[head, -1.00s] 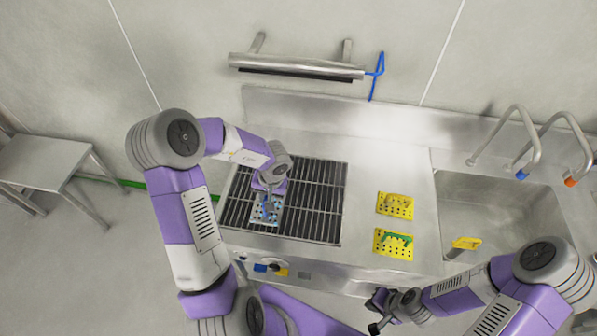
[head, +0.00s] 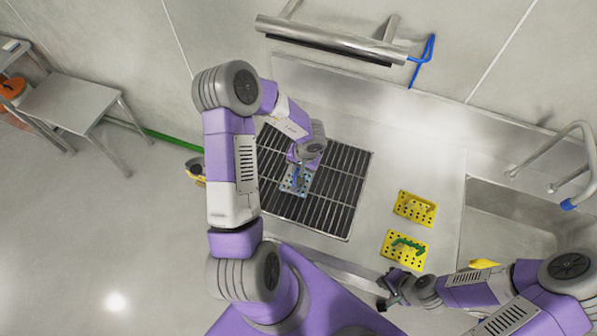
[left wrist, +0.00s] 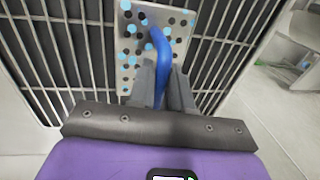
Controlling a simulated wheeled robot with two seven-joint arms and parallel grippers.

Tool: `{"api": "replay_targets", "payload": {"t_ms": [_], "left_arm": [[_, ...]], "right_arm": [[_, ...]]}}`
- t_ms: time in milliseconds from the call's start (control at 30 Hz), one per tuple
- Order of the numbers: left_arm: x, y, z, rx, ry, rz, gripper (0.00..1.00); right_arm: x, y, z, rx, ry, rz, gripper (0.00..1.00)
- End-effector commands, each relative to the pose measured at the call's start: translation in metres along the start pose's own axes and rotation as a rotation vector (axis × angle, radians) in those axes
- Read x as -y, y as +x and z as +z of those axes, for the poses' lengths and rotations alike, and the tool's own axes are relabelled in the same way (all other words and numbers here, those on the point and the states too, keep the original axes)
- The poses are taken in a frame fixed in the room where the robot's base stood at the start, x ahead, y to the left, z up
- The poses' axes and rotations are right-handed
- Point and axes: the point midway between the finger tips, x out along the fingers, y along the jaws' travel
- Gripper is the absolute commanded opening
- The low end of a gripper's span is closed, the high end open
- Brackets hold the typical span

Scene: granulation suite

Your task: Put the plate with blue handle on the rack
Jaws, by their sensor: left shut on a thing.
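The plate with blue handle (head: 291,187) is a pale rectangular plate with dark and light-blue dots. It is over the left part of the barred rack (head: 345,190); whether it rests on the bars or hovers just above is unclear. My left gripper (head: 298,172) is shut on its blue handle. The left wrist view shows the handle (left wrist: 161,62) between the two fingers (left wrist: 160,90), with the dotted plate (left wrist: 128,60) beyond and bars around it. My right gripper (head: 388,291) is near the counter's front edge, apart from the plates; its finger gap is unclear.
Two yellow perforated plates, one with a yellow handle (head: 414,208) and one with a green handle (head: 404,251), lie on the counter right of the rack. A sink (head: 510,225) is further right. A wall bar (head: 335,40) with a blue hook hangs behind. A metal table (head: 80,95) stands left.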

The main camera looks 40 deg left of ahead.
Motion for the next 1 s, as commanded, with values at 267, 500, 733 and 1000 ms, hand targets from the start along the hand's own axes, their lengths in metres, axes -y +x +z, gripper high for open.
{"api": "replay_targets", "payload": {"t_ms": [267,500,733,1000], "left_arm": [[-0.0030,0.0158,-0.0001,0.000,0.000,-0.001,0.00],[-0.0037,0.0188,0.0004,0.001,0.001,0.000,0.22],[-0.0036,0.0189,0.0004,0.001,0.000,0.000,0.44],[-0.0029,0.0166,0.0002,0.000,-0.001,-0.001,0.44]], "right_arm": [[-0.0017,0.0049,-0.0003,0.000,0.000,0.000,0.00],[-0.0011,0.0030,-0.0002,0.000,0.000,0.000,0.00],[-0.0013,0.0035,-0.0003,0.000,0.000,0.000,0.00],[-0.0019,0.0053,-0.0003,0.000,0.000,0.000,0.00]]}}
